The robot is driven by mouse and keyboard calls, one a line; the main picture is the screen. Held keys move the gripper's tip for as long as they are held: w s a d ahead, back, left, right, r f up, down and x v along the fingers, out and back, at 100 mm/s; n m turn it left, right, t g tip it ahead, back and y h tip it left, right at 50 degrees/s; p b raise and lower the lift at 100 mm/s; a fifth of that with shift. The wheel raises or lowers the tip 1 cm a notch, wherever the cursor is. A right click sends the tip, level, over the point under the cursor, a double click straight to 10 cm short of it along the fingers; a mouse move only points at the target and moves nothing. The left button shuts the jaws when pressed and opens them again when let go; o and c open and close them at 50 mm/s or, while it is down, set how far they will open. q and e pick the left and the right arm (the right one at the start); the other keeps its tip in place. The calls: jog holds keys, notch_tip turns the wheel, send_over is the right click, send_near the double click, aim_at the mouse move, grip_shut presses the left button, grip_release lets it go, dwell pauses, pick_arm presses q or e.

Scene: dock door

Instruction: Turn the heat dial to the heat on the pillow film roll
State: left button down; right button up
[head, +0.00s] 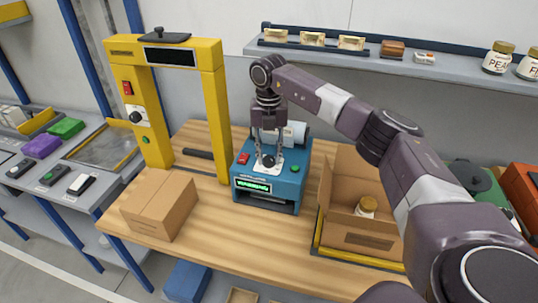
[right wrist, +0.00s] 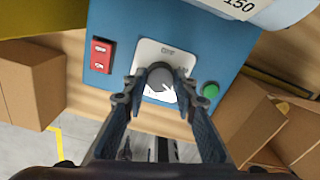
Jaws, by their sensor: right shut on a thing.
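The blue sealing machine (head: 243,186) stands on the wooden table, with a lit green display on its front. Its dark heat dial (head: 268,161) sits on a white plate. My right gripper (head: 267,157) reaches down from above and is shut on the dial. In the right wrist view the fingertips (right wrist: 158,92) press on either side of the dial (right wrist: 160,73). The plate's "OFF" mark shows; other marks are partly hidden. The pillow film roll (head: 294,132) is behind the gripper; its label (right wrist: 243,6) shows "150" at the top edge. My left gripper is not in view.
A red switch (right wrist: 101,54) and a green button (right wrist: 210,91) flank the dial. A closed carton (head: 160,203) and a yellow frame (head: 215,110) stand left. An open carton (head: 365,222) with a jar stands right. A shelf (head: 370,62) runs behind.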

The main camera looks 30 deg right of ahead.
aim_at(269, 158)
jog(key=shift+w+r, duration=0.1)
jog(key=shift+r, duration=0.05)
jog(key=o, duration=1.2)
jog(key=shift+c, duration=0.2)
notch_tip(269, 158, up, 12)
